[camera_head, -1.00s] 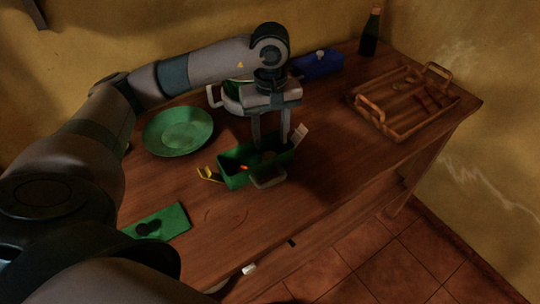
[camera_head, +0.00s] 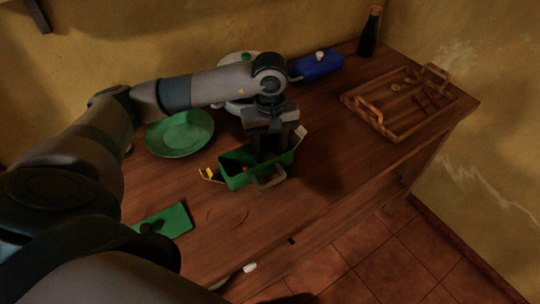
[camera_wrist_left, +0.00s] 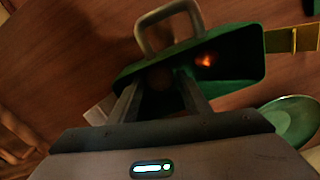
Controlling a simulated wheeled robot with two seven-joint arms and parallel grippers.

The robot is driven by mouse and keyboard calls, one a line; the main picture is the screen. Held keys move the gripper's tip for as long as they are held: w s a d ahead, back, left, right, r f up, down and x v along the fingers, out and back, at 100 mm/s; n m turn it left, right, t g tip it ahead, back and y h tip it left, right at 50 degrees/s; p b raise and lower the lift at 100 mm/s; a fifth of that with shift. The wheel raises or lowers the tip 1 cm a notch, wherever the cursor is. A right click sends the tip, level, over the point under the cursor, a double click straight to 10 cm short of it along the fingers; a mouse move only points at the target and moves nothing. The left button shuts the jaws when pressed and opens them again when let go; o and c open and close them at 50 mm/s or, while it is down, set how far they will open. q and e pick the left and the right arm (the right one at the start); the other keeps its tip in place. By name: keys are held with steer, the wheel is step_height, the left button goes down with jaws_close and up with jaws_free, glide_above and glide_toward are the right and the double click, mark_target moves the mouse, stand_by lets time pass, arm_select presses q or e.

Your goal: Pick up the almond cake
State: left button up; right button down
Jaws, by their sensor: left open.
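A green box (camera_head: 238,181) with a handle stands on the wooden table, and it also shows in the left wrist view (camera_wrist_left: 235,40). My left gripper (camera_head: 269,158) points down into the box, its fingers open. In the left wrist view, the fingers of my left gripper (camera_wrist_left: 160,88) reach inside the box on either side of a dim, round brown thing (camera_wrist_left: 160,76). It may be the almond cake, but the dark keeps me from being sure. A small orange thing (camera_wrist_left: 206,60) lies beside it in the box. My right gripper is out of view.
A green plate (camera_head: 180,133) lies left of the box, and a green board (camera_head: 165,220) lies at the front left. A blue container (camera_head: 318,66), a dark bottle (camera_head: 369,35) and a wooden tray (camera_head: 385,128) stand farther back and right. The table right of the box is clear.

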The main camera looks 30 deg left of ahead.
mark_target(270, 156)
arm_select(q)
steer(key=shift+f, duration=0.3)
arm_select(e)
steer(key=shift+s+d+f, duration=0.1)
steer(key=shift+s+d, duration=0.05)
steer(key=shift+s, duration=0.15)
arm_select(q)
steer(key=c, duration=0.8)
steer(key=shift+r, duration=0.15)
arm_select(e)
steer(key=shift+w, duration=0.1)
